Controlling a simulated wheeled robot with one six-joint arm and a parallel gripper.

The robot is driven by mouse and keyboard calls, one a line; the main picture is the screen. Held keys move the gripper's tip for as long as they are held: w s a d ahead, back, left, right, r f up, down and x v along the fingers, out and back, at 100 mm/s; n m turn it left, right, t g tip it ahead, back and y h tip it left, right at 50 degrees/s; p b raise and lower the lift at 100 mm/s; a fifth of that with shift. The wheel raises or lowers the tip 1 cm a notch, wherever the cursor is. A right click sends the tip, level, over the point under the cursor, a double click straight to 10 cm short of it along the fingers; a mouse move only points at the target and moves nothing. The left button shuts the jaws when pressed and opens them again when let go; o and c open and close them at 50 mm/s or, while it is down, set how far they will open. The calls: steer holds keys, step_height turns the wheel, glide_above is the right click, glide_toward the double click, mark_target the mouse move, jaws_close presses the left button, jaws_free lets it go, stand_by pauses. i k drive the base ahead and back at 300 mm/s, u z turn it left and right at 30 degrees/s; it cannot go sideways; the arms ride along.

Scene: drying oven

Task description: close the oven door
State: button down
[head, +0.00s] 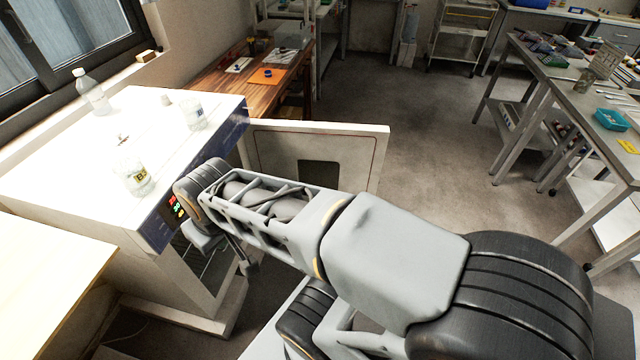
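The drying oven (150,228) is a white box on the left with a blue control strip and a small lit red and green display. Its front is open and a wire rack shows inside. The oven door (345,146), a white panel with a dark window, stands wide open from the far side of the front; my arm covers its lower part. My gripper (246,262) is low in front of the oven opening, on the near side of the door. It appears apart from the door. My arm hides most of it, so its finger opening cannot be made out.
A wooden bench (215,77) is behind the door, and a pale table (45,265) is at the near left. Grey lab tables stand at right. The floor (440,150) beyond the door is clear.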

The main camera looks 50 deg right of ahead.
mark_target(349, 158)
steer(key=k, duration=0.75)
steer(key=z, duration=2.5)
steer(key=i, duration=4.65)
steer(key=u, duration=4.35)
